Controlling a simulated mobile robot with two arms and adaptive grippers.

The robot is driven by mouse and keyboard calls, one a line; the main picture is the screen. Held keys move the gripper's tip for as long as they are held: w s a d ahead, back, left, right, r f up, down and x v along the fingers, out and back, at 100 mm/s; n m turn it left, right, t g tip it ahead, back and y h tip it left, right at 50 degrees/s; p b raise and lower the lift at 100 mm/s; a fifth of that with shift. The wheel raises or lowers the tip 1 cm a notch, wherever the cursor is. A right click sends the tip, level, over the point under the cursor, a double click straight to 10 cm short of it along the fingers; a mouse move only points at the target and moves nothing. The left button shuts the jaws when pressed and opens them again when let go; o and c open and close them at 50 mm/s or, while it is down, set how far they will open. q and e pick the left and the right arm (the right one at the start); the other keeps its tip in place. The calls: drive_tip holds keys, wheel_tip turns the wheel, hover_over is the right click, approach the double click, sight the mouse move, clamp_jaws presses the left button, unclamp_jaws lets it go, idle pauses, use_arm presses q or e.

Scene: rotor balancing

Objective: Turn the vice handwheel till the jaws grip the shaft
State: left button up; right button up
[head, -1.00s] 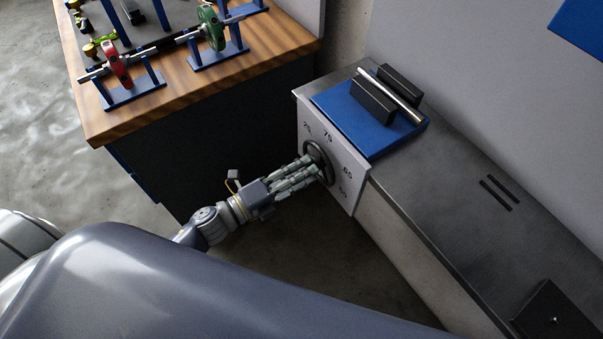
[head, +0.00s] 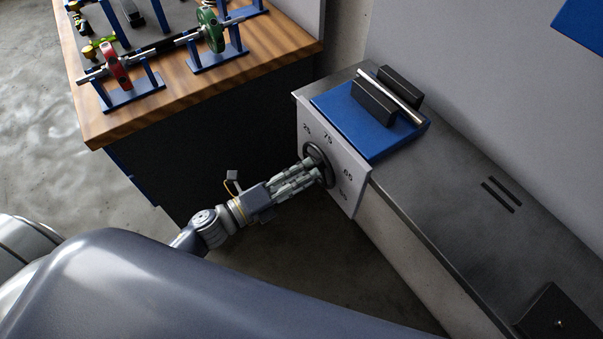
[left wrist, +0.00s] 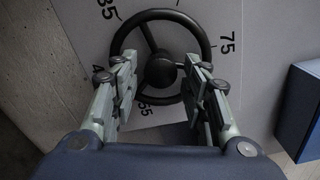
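The vice has a blue base (head: 345,128) on the grey bench, with two dark jaws (head: 374,102). A silver shaft (head: 400,95) lies between the jaws; I cannot tell whether both touch it. The dark handwheel (head: 320,152) sits on a pale numbered plate on the vice's side. It fills the upper middle of the left wrist view (left wrist: 160,15). My left gripper (head: 315,172) is at the wheel. Its fingers (left wrist: 162,85) are spread apart on either side of the hub, over the lower half of the wheel. Contact with rim or spokes is unclear. My right gripper is out of view.
A wooden-topped workbench (head: 270,45) stands at the back left, with a red and a green rotor on blue stands. A blue block (left wrist: 300,110) shows at right in the wrist view.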

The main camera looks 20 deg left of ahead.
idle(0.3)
use_arm(q)
drive_tip(key=v, duration=1.2)
drive_tip(key=s+a+f+n+g+y, duration=0.1)
drive_tip(key=a+f+n+y, duration=0.3)
drive_tip(key=f, duration=0.5)
drive_tip(key=s+a+f+n+g+y, duration=0.1)
drive_tip(key=a+f+n+y, duration=0.1)
drive_tip(key=f+n, duration=0.65)
drive_tip(key=s+a+f+n+g+y, duration=0.1)
drive_tip(key=s+a+f+n+y, duration=0.2)
drive_tip(key=f, duration=0.8)
drive_tip(key=s+d+f+n+g, duration=0.2)
drive_tip(key=s+f+n+g, duration=0.1)
drive_tip(key=s+f, duration=0.3)
drive_tip(key=s+d+f+n+g+y, duration=0.1)
drive_tip(key=s+d+f+n+g, duration=0.1)
drive_tip(key=s+f, duration=0.4)
drive_tip(key=s+d+f+n+g+y, duration=0.1)
drive_tip(key=s+f+n+g, duration=0.4)
drive_tip(key=s, duration=0.5)
drive_tip(key=shift+s+d+f+n, duration=0.3)
drive_tip(key=shift+d+f+n, duration=0.3)
drive_tip(key=shift+f, duration=0.3)
